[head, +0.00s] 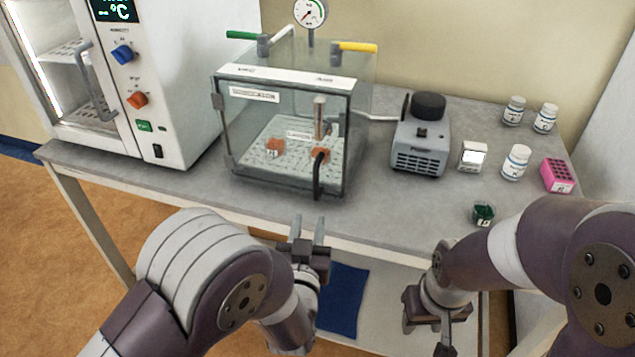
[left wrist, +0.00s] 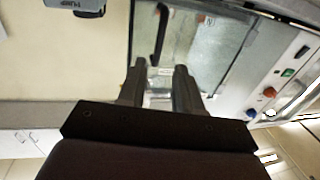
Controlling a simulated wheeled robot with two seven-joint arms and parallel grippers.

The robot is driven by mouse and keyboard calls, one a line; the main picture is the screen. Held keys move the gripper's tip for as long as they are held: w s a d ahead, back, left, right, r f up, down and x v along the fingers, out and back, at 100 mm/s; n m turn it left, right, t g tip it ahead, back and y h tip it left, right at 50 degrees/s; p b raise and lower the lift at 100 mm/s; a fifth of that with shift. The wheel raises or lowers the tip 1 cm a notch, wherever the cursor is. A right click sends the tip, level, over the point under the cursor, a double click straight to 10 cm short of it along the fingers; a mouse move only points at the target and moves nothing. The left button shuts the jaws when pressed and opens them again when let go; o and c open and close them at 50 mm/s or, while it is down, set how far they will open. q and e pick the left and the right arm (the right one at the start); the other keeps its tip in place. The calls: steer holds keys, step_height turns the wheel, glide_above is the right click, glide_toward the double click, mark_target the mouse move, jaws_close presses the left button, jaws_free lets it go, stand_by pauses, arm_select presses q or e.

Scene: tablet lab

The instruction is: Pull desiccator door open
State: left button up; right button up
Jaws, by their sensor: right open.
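The desiccator (head: 290,75) is a clear box on the grey bench, with its front door (head: 262,178) flush against the frame, looking shut. A curved black door handle (head: 317,178) is at the door's right side, and hinges show at its left. In the left wrist view the handle (left wrist: 159,36) appears upside down beyond the fingers. My left gripper (head: 308,232) is open and empty, in front of the bench edge and short of the handle, not touching it. It also shows in the left wrist view (left wrist: 160,72). My right gripper (head: 428,318) is open, low at the right.
A white oven (head: 185,60) stands left of the desiccator. A pump (head: 418,145) stands to its right, with bottles (head: 516,162), a pink rack (head: 557,175) and a small green-filled cup (head: 483,213) beyond. The bench front (head: 390,218) before the pump is clear.

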mark_target(316, 187)
arm_select(q)
steer(key=w, duration=0.4)
steer(key=w+d, duration=0.1)
steer(key=w, duration=0.3)
steer(key=w+p, duration=0.1)
steer(key=w, duration=0.3)
steer(key=shift+w+d, duration=0.2)
steer(key=shift+d, duration=0.05)
jaws_close()
